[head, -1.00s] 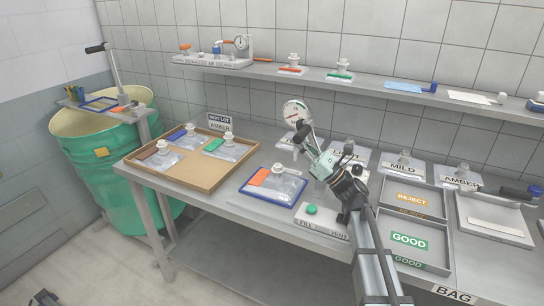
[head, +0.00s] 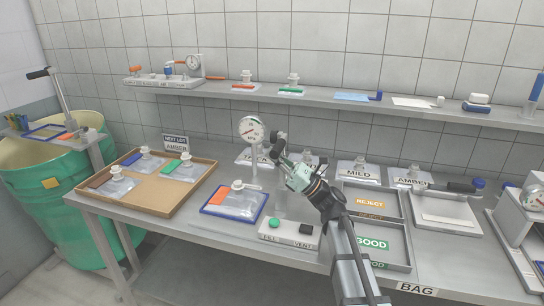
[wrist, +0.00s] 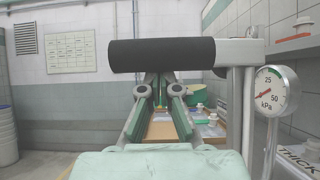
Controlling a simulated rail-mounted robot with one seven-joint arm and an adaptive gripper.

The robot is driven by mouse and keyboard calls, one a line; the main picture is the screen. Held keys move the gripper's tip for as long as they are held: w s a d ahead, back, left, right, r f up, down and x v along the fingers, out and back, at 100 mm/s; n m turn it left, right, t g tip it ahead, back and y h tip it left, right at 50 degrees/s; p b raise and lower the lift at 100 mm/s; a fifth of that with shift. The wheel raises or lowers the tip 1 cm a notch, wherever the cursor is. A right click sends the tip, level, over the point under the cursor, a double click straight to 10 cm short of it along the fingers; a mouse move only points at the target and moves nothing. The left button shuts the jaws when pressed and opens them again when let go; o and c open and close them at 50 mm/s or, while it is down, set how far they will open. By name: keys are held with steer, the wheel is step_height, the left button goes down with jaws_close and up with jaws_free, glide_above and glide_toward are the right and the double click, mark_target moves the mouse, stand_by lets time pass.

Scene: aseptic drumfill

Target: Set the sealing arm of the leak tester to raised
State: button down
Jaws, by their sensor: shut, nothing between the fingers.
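The leak tester's dial gauge (head: 252,129) stands on a post at the back of the bench and shows at the right of the wrist view (wrist: 275,91). The sealing arm's black handle (wrist: 162,55) crosses the upper wrist view. Its metal bar (wrist: 236,105) runs down from the handle's right end and looks upright. In the head view, the handle (head: 278,139) is small beside the gauge. My gripper (wrist: 161,92) is shut and empty. Its fingers appear just below the handle in the wrist view; contact cannot be told. It also shows in the head view (head: 281,157).
A blue-framed bag tray (head: 206,209) and a FILL/VENT box (head: 290,233) stand near the bench front. A cardboard tray (head: 142,199) with bags lies left. REJECT and GOOD trays (head: 398,239) are right. A shelf (head: 330,103) runs above; a green drum (head: 40,205) stands left.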

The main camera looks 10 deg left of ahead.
steer(key=shift+d, duration=0.2)
steer(key=v, duration=1.1)
steer(key=shift+d+f, duration=0.25)
steer(key=shift+f, duration=0.1)
steer(key=shift+s, duration=0.1)
